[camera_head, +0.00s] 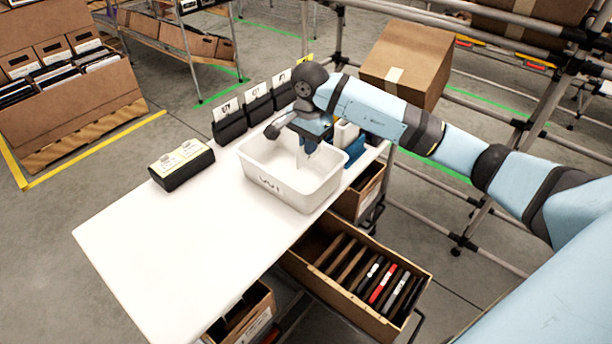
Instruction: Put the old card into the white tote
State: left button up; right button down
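The white tote (280,188) stands on the far right part of the white table. My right gripper (304,152) points down into the tote from above. Its fingertips are small and partly lost against the pale tote, so I cannot tell whether they are apart or hold a card. White cards (227,108) stand in black holders (229,127) along the table's back edge. I cannot tell which card, if any of these, is the old one. My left gripper is not in view.
A black box (182,168) with pale yellow labels on top sits left of the tote. The front of the white table (170,250) is clear. Open cartons (330,285) with upright files stand below its right edge. A metal rack with a large carton (408,58) is behind my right arm.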

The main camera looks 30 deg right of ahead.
notch_tip(320, 180, down, 6)
jog(key=shift+r+b, duration=0.15)
jog(key=shift+b, duration=0.15)
notch_tip(320, 180, down, 4)
jog(key=shift+b, duration=0.35)
jog(key=shift+f, duration=0.2)
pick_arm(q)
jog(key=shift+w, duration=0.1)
pick_arm(e)
jog(key=shift+r, duration=0.1)
jog(key=shift+f, duration=0.2)
jog(key=c, duration=1.4)
grip_release()
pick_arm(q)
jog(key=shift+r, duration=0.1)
pick_arm(e)
jog(key=shift+r, duration=0.15)
